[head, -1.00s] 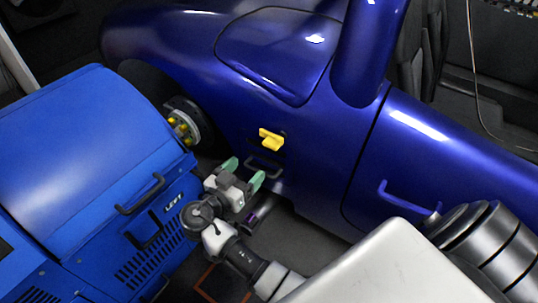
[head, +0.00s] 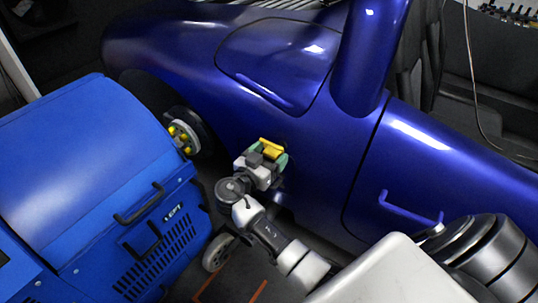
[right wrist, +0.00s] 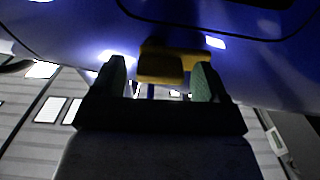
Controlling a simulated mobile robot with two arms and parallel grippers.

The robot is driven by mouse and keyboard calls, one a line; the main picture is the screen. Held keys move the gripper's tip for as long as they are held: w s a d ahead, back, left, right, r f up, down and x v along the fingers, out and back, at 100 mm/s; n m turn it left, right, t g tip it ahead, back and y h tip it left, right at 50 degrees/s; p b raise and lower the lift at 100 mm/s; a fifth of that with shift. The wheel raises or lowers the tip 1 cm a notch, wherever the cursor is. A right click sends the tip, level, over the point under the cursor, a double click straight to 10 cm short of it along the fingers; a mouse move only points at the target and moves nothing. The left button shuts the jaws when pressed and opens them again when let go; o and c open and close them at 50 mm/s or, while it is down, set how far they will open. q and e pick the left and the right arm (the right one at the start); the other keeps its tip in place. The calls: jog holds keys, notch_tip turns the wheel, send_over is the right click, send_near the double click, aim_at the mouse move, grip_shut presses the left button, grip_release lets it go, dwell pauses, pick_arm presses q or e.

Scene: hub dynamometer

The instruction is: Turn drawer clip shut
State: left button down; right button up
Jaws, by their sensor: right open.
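The yellow drawer clip (head: 271,146) sits on the side of the dark blue car body. In the right wrist view the clip (right wrist: 165,66) lies at the fingertips, roughly between them. My right gripper (head: 266,158) has green-padded fingers and is at the clip, covering its lower part in the head view. In the right wrist view the right gripper (right wrist: 160,80) is open, with one finger on each side of the clip; whether either finger touches it I cannot tell. The dark handle below the clip is hidden by the gripper. My left gripper is not in view.
A blue dynamometer unit (head: 90,165) with black handles stands at the left, close to the car's wheel hub (head: 183,138). The car door has a blue handle (head: 410,207) at the right.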

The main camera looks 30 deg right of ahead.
jog(key=shift+c, duration=0.3)
jog(key=c, duration=0.9)
jog(key=shift+o, duration=0.2)
